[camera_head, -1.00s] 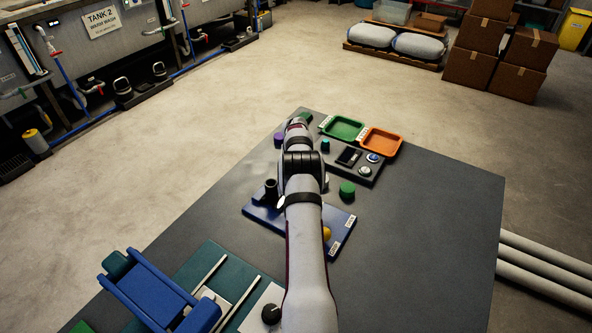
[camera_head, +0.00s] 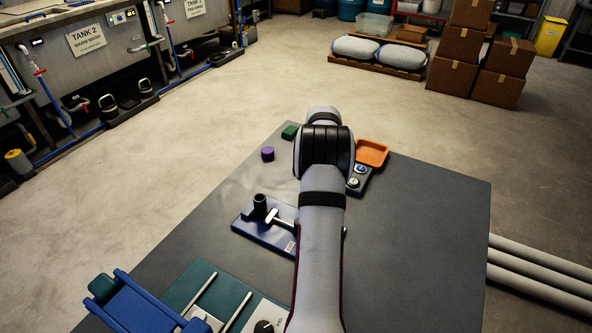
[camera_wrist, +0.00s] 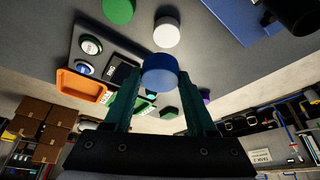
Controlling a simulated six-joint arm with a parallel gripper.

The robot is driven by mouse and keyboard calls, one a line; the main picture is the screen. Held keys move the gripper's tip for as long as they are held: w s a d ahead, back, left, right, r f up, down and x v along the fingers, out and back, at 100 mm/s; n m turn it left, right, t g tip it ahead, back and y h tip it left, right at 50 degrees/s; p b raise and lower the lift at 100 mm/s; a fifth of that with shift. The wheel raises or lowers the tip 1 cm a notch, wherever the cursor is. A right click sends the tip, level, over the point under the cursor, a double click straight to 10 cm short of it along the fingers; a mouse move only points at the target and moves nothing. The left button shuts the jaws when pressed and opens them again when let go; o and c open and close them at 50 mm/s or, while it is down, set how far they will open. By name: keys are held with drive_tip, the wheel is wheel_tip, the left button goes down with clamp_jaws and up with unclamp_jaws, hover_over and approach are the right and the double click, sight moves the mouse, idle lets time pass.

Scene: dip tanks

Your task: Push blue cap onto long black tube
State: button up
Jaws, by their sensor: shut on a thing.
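My gripper (camera_wrist: 160,80) is shut on the blue cap (camera_wrist: 160,69), held between its two teal fingertips. In the head view my own arm hides both the gripper and the cap. A black tube (camera_head: 260,203) stands upright on the blue base (camera_head: 248,230), left of my arm. The base also shows in the wrist view (camera_wrist: 228,15), with a black tubular part (camera_wrist: 297,14) at the top right corner, cut by the frame. The held cap is apart from the tube. Whether this is the long tube I cannot tell.
A white cap (camera_wrist: 167,34) and a green cap (camera_wrist: 118,9) stand near the held cap in the wrist view. A button box (camera_head: 357,182), an orange tray (camera_head: 372,152), a purple cap (camera_head: 267,153) and a green object (camera_head: 290,132) are farther back. The table's right side is clear.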

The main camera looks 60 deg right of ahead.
drive_tip(key=shift+s+r, duration=0.35)
drive_tip(key=shift+s, duration=0.2)
drive_tip(key=shift+w+a+r+n, duration=0.1)
drive_tip(key=shift+a+r+n, duration=0.1)
drive_tip(key=shift+a+n, duration=0.15)
drive_tip(key=w+a+r+n+t+y, duration=0.2)
drive_tip(key=w+a+r+n+y, duration=0.2)
drive_tip(key=w+a+n, duration=0.8)
drive_tip(key=shift+m, duration=0.35)
drive_tip(key=shift+s+a+f, duration=0.2)
drive_tip(key=shift+s+f, duration=0.15)
drive_tip(key=shift+f, duration=0.5)
drive_tip(key=shift+s+a+f, duration=0.25)
drive_tip(key=shift+s+f, duration=0.05)
drive_tip(key=shift+f, duration=0.55)
drive_tip(key=shift+s+a+f, duration=0.2)
drive_tip(key=shift+s+f, duration=0.15)
drive_tip(key=shift+f, duration=0.5)
drive_tip(key=shift+f, duration=0.9)
drive_tip(key=o, duration=1.5)
drive_tip(key=shift+o, duration=0.2)
wheel_tip(320, 180, up, 8)
